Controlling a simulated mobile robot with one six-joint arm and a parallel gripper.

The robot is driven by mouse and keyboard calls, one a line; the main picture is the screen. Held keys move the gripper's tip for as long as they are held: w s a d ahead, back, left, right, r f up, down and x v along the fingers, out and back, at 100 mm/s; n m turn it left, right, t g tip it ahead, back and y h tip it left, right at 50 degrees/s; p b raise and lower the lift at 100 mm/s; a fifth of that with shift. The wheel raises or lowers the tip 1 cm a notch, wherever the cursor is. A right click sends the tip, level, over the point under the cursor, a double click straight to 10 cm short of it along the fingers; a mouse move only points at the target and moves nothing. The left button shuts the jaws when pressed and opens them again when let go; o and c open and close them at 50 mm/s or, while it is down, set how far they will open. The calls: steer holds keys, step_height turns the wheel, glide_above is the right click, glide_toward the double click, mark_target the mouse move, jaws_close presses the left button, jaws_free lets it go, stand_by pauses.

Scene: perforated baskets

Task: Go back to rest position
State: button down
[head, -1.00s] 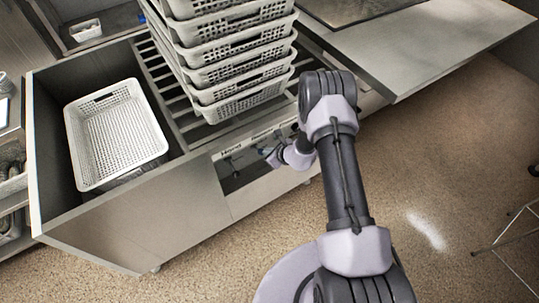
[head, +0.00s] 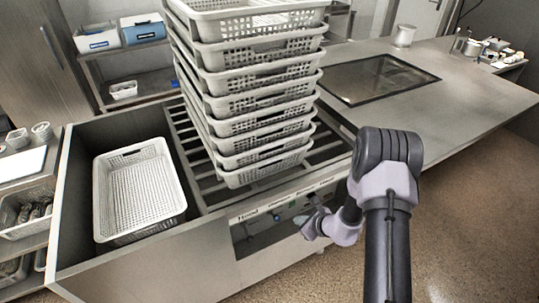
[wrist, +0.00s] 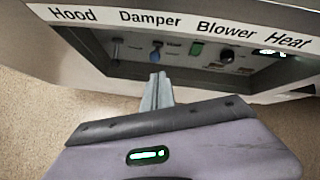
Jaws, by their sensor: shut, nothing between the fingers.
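My gripper (head: 312,226) hangs in front of the control panel (head: 272,222) of the steel unit in the head view, on the near side of the basket stack. In the wrist view its fingers (wrist: 158,92) are together with nothing between them. They point at the panel (wrist: 185,50), labelled Hood, Damper, Blower and Heat. The fingers appear apart from the panel's switches, though the exact gap cannot be told.
A tall stack of white perforated baskets (head: 262,100) stands on the slatted rack (head: 200,165). A single empty basket (head: 140,195) sits in the bin at left. A steel counter (head: 450,95) extends right. The floor (head: 470,230) at right is open.

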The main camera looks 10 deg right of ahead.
steer(key=a+r+n+y, duration=0.2)
steer(key=a+r+n, duration=0.25)
steer(key=r, duration=0.55)
steer(key=a+r+n+y, duration=0.1)
steer(key=a+r+n, duration=0.35)
steer(key=r, duration=0.55)
steer(key=s+a+r+n+g+b, duration=0.25)
steer(key=s+a+r+n, duration=0.35)
steer(key=s+r, duration=0.5)
steer(key=s+d+r+n+h, duration=0.2)
steer(key=s+n, duration=0.2)
steer(key=s, duration=0.5)
steer(key=s+d+r+n+h, duration=0.2)
steer(key=s+d+r+n, duration=0.1)
steer(key=s, duration=0.5)
steer(key=shift+s+d+r+n+h, duration=0.2)
steer(key=shift+s+n+h, duration=0.2)
steer(key=shift+n, duration=0.5)
